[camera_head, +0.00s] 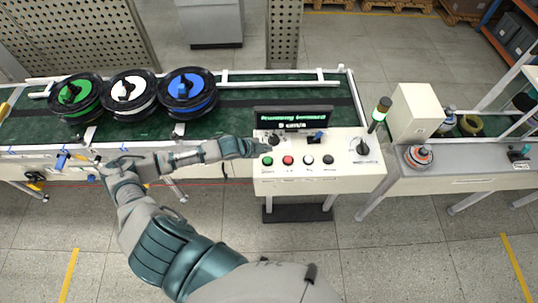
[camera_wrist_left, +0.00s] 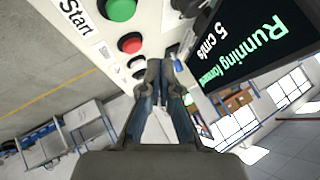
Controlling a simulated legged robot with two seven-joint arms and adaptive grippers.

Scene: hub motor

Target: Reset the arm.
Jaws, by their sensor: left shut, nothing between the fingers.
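My left arm comes in from the left in the head view. Its gripper (camera_head: 262,147) is at the left edge of the white control panel (camera_head: 345,150), near the buttons. In the left wrist view the gripper (camera_wrist_left: 162,68) is shut and empty, with its two fingers together. Beside it the panel shows a green button (camera_wrist_left: 121,9) labelled Start and a red button (camera_wrist_left: 130,44). The display (camera_wrist_left: 255,50) reads Running forward, 5 cm/s. My right gripper is not in view.
A green conveyor belt (camera_head: 245,117) carries hub motors with a green (camera_head: 73,95), a white (camera_head: 127,90) and a blue centre (camera_head: 187,91). A signal light (camera_head: 379,112) stands at the panel's right. A side table (camera_head: 465,160) holds a red-and-white part (camera_head: 418,156).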

